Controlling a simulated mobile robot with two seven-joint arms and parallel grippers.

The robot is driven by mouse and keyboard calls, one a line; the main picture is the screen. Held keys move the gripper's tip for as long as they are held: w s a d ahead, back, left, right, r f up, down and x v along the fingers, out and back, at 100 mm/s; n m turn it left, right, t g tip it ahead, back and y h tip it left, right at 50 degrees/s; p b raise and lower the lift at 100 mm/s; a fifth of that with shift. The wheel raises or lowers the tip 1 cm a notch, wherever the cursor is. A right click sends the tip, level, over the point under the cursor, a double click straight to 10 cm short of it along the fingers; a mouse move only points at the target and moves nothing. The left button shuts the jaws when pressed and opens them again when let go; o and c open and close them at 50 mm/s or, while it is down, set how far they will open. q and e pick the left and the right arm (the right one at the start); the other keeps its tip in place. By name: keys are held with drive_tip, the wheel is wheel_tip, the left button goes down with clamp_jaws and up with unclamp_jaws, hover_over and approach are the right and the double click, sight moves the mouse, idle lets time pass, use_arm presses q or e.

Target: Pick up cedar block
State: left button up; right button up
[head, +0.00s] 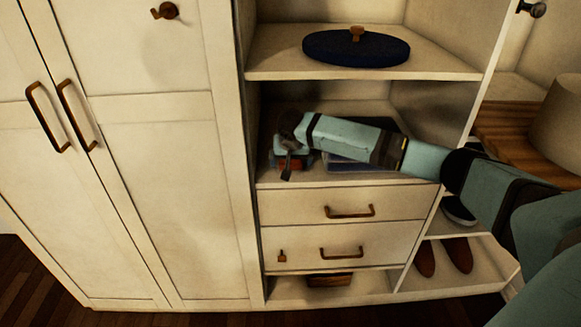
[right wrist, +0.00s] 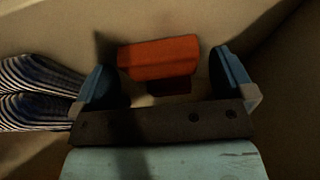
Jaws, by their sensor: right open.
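An orange-red block, which looks like the cedar block (right wrist: 158,58), lies on a pale surface in the right wrist view, with a darker patch just below it. In the head view only a small reddish part shows at the middle shelf, mostly hidden by my gripper. My right gripper (head: 289,156) reaches into the middle shelf of the wardrobe from the right. In the right wrist view its blue fingers (right wrist: 164,72) are open, one on each side of the block, with gaps to it. My left gripper is not in view.
Striped folded cloth (right wrist: 40,95) lies left of the fingers. A navy round item (head: 356,48) rests on the shelf above. Drawers (head: 340,205) are below, and brown shoes (head: 457,253) stand lower right. Closed wardrobe doors (head: 150,200) are at left.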

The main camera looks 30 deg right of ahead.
drive_tip(key=shift+f, duration=0.15)
drive_tip(key=c, duration=0.9)
drive_tip(key=shift+r, duration=0.4)
wheel_tip(320, 180, up, 3)
drive_tip(key=shift+w+f+p, duration=0.1)
drive_tip(key=shift+p, duration=0.55)
drive_tip(key=s+a+p, duration=0.1)
drive_tip(key=s+a, duration=0.2)
drive_tip(key=s, duration=0.2)
drive_tip(key=s+a+p, duration=0.1)
drive_tip(key=s+a, duration=0.2)
drive_tip(key=s, duration=0.2)
drive_tip(key=s+a+p, duration=0.1)
drive_tip(key=s+a, duration=0.2)
drive_tip(key=s, duration=0.2)
drive_tip(key=shift+s+a, duration=0.2)
